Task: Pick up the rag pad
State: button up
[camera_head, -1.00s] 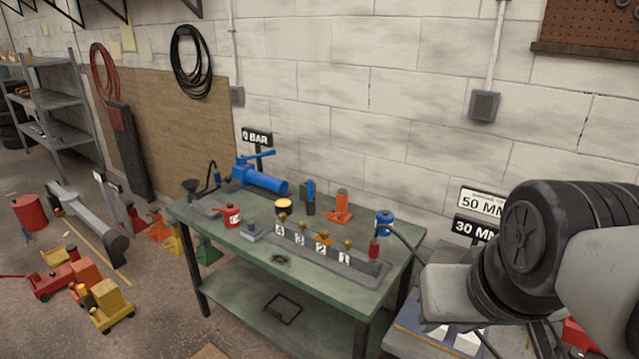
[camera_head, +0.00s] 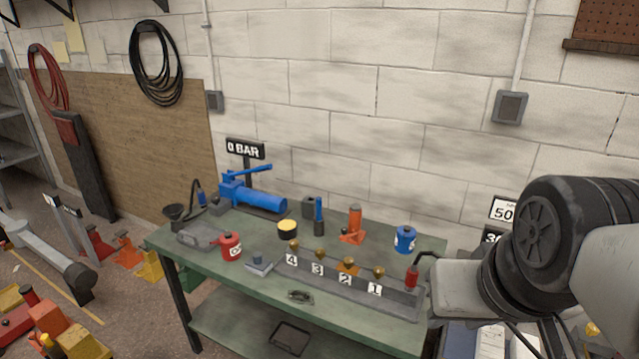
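I cannot pick out the rag pad with certainty. A flat grey piece (camera_head: 197,237) lies at the left of the green workbench (camera_head: 250,325), behind a red can (camera_head: 231,247). A small blue-grey block (camera_head: 260,265) lies in front of the numbered rail, and a small dark item (camera_head: 299,296) lies near the front edge. Any of these is too small to name surely. My arm comes in from the right, over the bench's right end. My gripper's fingers are not in view.
A grey rail (camera_head: 345,285) with brass knobs numbered 1 to 4 runs along the bench. Behind it stand a blue pump (camera_head: 255,198), a yellow-topped tin (camera_head: 287,229), an orange jack (camera_head: 354,224) and a blue can (camera_head: 404,239). A red fitting (camera_head: 411,277) stands at the right.

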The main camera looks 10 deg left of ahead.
aim_at(258, 265)
jog(key=i+j, duration=0.15)
jog(key=j, duration=0.25)
jog(key=i+j, duration=0.15)
jog(key=j, duration=0.25)
jog(key=i+j, duration=0.15)
jog(key=j, duration=0.2)
jog(key=i+j, duration=0.15)
jog(key=j, duration=0.25)
jog(key=i+j+z, duration=0.1)
jog(key=j, duration=0.3)
jog(key=i+j, duration=0.2)
jog(key=j, duration=0.2)
